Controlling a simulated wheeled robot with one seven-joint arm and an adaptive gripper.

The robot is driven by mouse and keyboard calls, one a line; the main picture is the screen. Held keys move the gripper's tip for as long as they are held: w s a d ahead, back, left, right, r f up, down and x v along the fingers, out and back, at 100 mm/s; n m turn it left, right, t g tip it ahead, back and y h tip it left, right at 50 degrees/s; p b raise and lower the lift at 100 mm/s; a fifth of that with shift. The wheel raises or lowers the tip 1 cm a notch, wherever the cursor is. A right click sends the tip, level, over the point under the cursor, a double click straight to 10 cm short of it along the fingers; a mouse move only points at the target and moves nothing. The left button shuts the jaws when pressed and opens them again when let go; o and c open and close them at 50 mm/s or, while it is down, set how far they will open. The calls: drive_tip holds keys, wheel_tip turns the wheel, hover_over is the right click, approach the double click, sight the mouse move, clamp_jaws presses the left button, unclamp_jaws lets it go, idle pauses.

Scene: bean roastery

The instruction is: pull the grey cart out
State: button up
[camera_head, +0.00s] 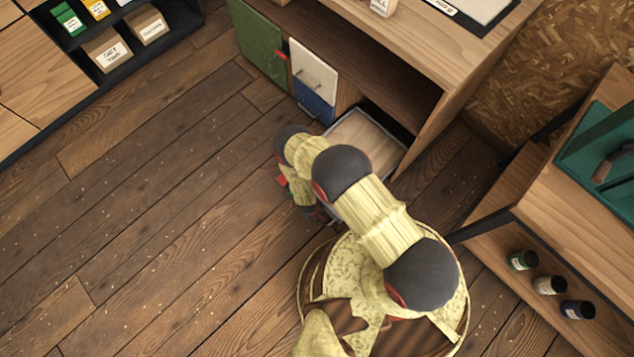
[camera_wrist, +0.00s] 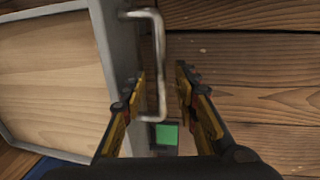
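The grey cart (camera_head: 395,136) is a low grey-rimmed box with a light wood inside, under the desk in the head view. My arm hides its near part. In the wrist view the cart (camera_wrist: 108,45) fills the left side, with a pale metal bar handle (camera_wrist: 161,62) on its front. My gripper (camera_wrist: 160,72) is open, one finger on each side of the handle's bar. The left finger is between the bar and the cart front, the right finger outside it. A gap shows between the bar and the right finger; contact on the left is unclear.
The desk (camera_head: 460,45) stands over the cart, with green (camera_head: 258,40), white (camera_head: 313,68) and blue (camera_head: 314,103) fronts to its left. A shelf unit (camera_head: 507,212) with several small jars is at right. Wooden floor (camera_head: 150,220) to the left is clear.

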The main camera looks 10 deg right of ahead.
wheel_tip(320, 180, up, 12)
drive_tip(key=s+a, duration=0.1)
drive_tip(key=shift+a+f, duration=0.15)
drive_tip(key=shift+a, duration=0.25)
drive_tip(key=shift+s, duration=0.15)
idle(0.5)
